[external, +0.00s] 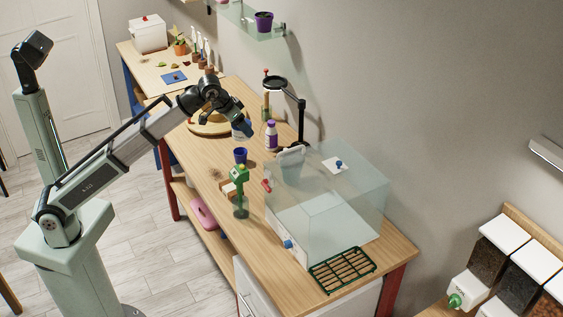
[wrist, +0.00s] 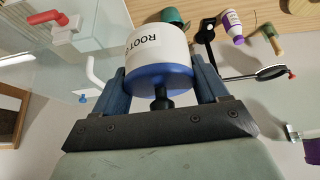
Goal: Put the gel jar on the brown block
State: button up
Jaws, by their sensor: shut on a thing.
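The gel jar (wrist: 157,48) has a white label reading "ROOT G…" and a blue end with a black knob. My gripper (wrist: 160,80) is shut on it, with one dark blue finger on each side. In the external view the jar (external: 238,130) shows partly under my gripper (external: 242,122), above the bench near the round wooden board. Whether it touches anything below is hard to tell.
The green-topped bottle (external: 240,192) and a blue cup (external: 240,156) stand close to the block. A purple-capped white bottle (external: 271,135) and a magnifier stand (external: 300,115) are right of my gripper. A clear tank (external: 335,205) fills the bench's right side.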

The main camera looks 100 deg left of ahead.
jog(key=s+a+n, duration=0.2)
jog(key=s+a, duration=0.3)
jog(key=s, duration=0.3)
send_over(231, 187)
jog(key=shift+g+y, duration=0.3)
notch_tip(231, 187, down, 28)
jog(key=shift+f, duration=0.15)
dwell(0.5)
jog(key=o, duration=1.3)
jog(key=shift+f, duration=0.1)
jog(key=shift+o, duration=0.2)
jog(key=v, duration=1.2)
